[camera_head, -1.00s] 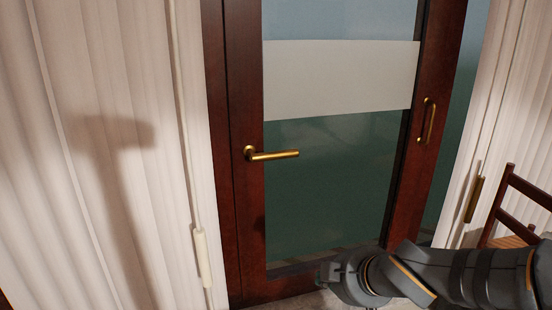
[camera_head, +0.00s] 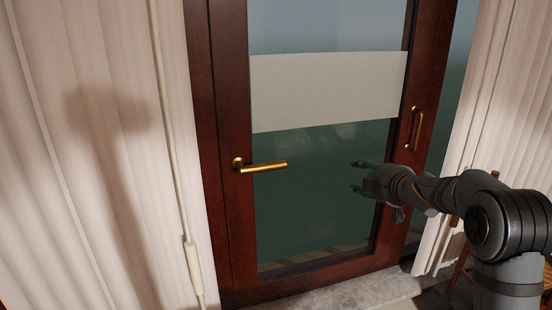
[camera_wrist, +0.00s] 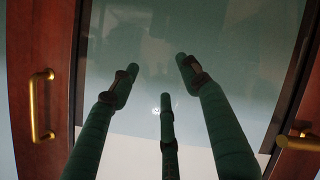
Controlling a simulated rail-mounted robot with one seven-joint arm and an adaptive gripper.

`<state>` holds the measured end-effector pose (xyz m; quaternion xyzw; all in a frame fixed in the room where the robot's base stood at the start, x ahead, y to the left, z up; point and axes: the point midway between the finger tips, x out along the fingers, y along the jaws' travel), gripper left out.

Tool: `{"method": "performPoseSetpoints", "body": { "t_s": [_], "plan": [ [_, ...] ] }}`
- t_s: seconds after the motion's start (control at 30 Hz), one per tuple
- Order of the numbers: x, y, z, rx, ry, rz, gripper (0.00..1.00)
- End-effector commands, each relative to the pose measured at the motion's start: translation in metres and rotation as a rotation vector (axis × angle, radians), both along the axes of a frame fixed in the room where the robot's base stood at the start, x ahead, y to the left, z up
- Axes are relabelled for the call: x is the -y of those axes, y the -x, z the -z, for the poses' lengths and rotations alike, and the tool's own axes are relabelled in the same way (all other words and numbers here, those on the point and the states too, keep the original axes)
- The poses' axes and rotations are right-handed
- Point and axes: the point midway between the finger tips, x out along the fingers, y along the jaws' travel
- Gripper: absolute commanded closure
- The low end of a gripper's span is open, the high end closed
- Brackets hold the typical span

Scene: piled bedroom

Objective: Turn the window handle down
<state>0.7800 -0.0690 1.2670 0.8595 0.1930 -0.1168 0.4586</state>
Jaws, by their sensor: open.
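The brass window handle (camera_head: 262,166) is a lever on the left stile of the dark red wooden frame. It lies about level, its free end pointing right over the glass. In the wrist view part of the handle (camera_wrist: 298,142) shows at the lower right edge, cut off by the picture's border. My gripper (camera_head: 356,176) is in front of the glass, to the right of the lever's free end and clearly apart from it. Its fingers are spread and empty, as the wrist view (camera_wrist: 160,78) also shows.
A brass pull handle (camera_head: 414,128) is on the right stile; it also shows in the wrist view (camera_wrist: 40,106). White curtains hang at the left (camera_head: 85,200) and right (camera_head: 462,150). A pale stone sill (camera_head: 350,293) lies below. The space between gripper and lever looks free.

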Motion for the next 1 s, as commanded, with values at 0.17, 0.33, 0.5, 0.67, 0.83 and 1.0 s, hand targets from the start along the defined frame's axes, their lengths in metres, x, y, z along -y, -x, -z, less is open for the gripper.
{"method": "performPoseSetpoints", "body": {
  "t_s": [0.17, 0.33, 0.5, 0.67, 0.83, 1.0],
  "plan": [
    [-0.082, 0.002, -0.057, 0.274, 0.135, -0.425, 0.54],
    [-0.147, 0.059, -0.081, 0.443, 0.222, -0.781, 0.54],
    [-0.171, 0.097, -0.082, 0.504, 0.235, -0.951, 0.54],
    [-0.186, 0.1, -0.082, 0.513, 0.228, -0.984, 0.54],
    [-0.212, 0.087, -0.081, 0.512, 0.227, -0.982, 0.54],
    [-0.24, 0.073, -0.076, 0.512, 0.227, -0.98, 0.54]
  ]
}}
